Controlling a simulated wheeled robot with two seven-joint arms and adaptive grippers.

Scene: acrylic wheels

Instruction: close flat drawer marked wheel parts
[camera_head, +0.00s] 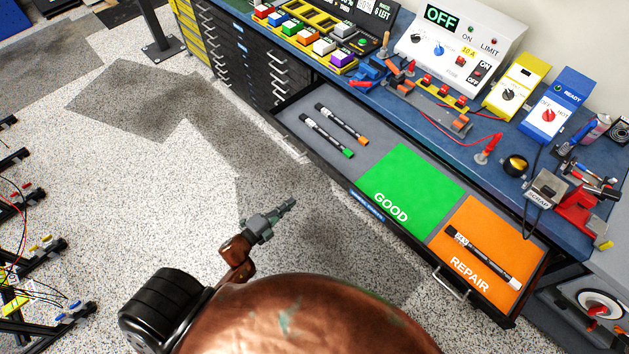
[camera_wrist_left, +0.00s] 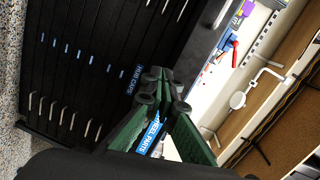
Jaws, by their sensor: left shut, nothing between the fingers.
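The flat drawer (camera_head: 378,150) stands pulled out from under the blue bench top. It holds a green GOOD mat (camera_head: 408,185), an orange REPAIR mat (camera_head: 480,250) and several markers. A small blue label (camera_head: 367,205) is on its front, unreadable in the head view. In the left wrist view a blue WHEEL PARTS label (camera_wrist_left: 150,136) shows between the finger linkages. My left gripper (camera_head: 288,205) is shut and empty, in front of the drawer face and apart from it in the head view. The left gripper (camera_wrist_left: 163,88) also shows in the wrist view. My right gripper is out of view.
A black cabinet of shut flat drawers (camera_head: 235,50) stands at the left, with projecting handles. The bench top (camera_head: 395,85) carries a white control box (camera_head: 455,45), coloured bins and tools. Cable-strewn racks (camera_head: 30,245) stand at the far left. Speckled floor in front is clear.

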